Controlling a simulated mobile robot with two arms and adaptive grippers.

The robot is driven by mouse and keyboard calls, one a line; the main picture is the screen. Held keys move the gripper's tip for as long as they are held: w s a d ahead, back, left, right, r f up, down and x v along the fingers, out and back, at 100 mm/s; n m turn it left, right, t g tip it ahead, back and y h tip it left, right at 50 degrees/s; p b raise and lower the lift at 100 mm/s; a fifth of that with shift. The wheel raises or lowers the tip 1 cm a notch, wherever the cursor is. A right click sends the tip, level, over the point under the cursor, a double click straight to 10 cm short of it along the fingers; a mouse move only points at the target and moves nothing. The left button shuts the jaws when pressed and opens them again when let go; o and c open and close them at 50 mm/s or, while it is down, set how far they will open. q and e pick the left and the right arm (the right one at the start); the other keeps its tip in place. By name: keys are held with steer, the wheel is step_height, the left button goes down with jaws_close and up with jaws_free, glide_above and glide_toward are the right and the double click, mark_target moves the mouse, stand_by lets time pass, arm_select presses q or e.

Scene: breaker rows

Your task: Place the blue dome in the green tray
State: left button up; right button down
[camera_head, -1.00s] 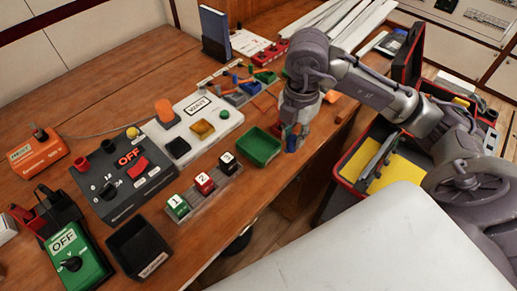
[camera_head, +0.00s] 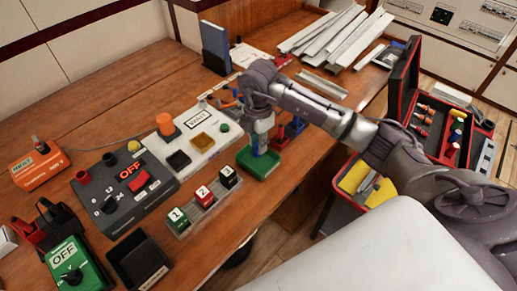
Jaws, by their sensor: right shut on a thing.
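The green tray (camera_head: 268,171) is a small open box on the wooden bench, right of the black cube marked 3. My right gripper (camera_head: 261,146) points down over the tray, at its far side. It is shut on the blue dome (camera_head: 256,150), of which only a little blue shows between the fingers. I cannot tell whether the dome touches the tray floor. My left gripper is not in view.
Numbered cubes 1, 2 and 3 (camera_head: 204,196) stand in a rack left of the tray. A white panel (camera_head: 200,146) and a grey OFF box (camera_head: 125,196) lie further left. Blue and red bins (camera_head: 294,128) stand right of the gripper. An open red toolbox (camera_head: 447,125) is at the right.

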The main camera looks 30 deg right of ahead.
steer(key=shift+f, duration=1.8)
steer(key=shift+s+f, duration=0.1)
steer(key=shift+f, duration=0.05)
steer(key=c, duration=1)
jaws_free()
steer(key=shift+o, duration=0.2)
step_height(320, 180, up, 12)
steer(key=shift+r+b, duration=0.2)
steer(key=shift+b, duration=0.1)
